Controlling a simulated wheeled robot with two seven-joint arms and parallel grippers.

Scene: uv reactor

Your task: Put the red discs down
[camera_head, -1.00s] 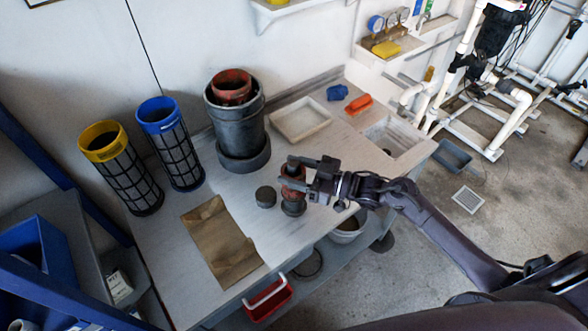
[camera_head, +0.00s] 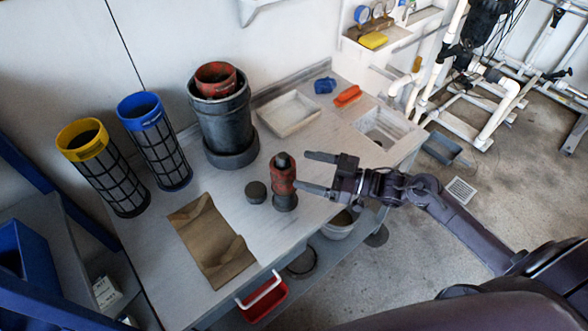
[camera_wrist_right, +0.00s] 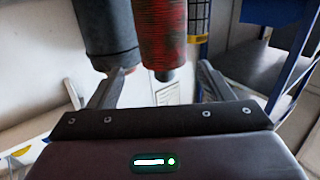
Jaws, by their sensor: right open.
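The red discs (camera_head: 283,178) form an upright stack on a dark round base, with a dark stem at the top, on the workbench (camera_head: 230,205). My right gripper (camera_head: 302,170) is open and empty just right of the stack, its fingers pointing toward it. A gap shows between fingertips and stack. In the right wrist view the ribbed red stack (camera_wrist_right: 161,30) stands ahead, between the directions of the two open fingers (camera_wrist_right: 162,72). My left gripper is not in view.
A dark puck (camera_head: 256,192) lies left of the stack. A grey bucket with a red pot (camera_head: 222,125), a pale tray (camera_head: 288,113) and mesh cylinders (camera_head: 157,145) stand behind and left. A brown mat (camera_head: 212,243) lies in front. Bare bench shows between them.

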